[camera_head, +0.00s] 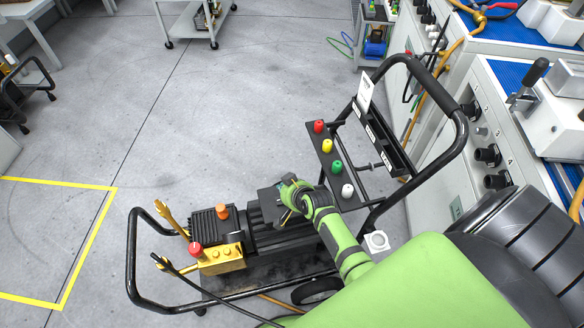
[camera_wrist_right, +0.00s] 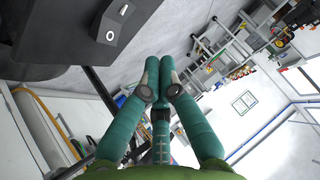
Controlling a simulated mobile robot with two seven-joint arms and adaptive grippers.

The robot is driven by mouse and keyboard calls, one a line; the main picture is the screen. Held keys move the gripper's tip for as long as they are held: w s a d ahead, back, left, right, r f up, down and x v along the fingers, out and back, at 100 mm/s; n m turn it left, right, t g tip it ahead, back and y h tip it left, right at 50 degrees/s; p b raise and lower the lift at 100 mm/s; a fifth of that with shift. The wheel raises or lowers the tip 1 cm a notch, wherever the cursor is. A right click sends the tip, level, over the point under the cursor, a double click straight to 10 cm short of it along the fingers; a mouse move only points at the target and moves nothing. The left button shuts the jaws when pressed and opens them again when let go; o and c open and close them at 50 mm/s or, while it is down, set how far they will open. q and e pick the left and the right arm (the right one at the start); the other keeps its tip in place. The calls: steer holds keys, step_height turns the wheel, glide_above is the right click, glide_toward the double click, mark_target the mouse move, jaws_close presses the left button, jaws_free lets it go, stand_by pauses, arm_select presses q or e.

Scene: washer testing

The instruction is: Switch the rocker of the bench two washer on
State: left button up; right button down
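The pressure washer (camera_head: 250,240) stands on the floor on a black tubular cart, with a black motor body and a yellow pump block. My right gripper (camera_head: 287,190) is over its motor end, beside a dark box (camera_head: 267,200). In the right wrist view a dark box (camera_wrist_right: 80,30) with small pale round marks (camera_wrist_right: 110,36) fills the upper left; I cannot tell whether one is the rocker. The teal fingers of my right gripper (camera_wrist_right: 159,66) are together with nothing between them, apart from that box. The rocker's position cannot be made out. My left gripper is not in view.
The cart's tall black handle (camera_head: 455,120) rises at the right, with a rack of coloured nozzles (camera_head: 333,160). A bench with a blue top (camera_head: 515,75) runs along the right. The floor to the left is open, with yellow tape (camera_head: 95,245).

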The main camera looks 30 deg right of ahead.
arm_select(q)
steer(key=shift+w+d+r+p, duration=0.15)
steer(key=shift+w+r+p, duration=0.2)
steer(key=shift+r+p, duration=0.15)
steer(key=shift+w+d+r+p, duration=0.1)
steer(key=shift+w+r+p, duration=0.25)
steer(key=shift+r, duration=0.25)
arm_select(e)
steer(key=a+v, duration=0.1)
steer(key=v, duration=0.8)
steer(key=shift+a, duration=0.35)
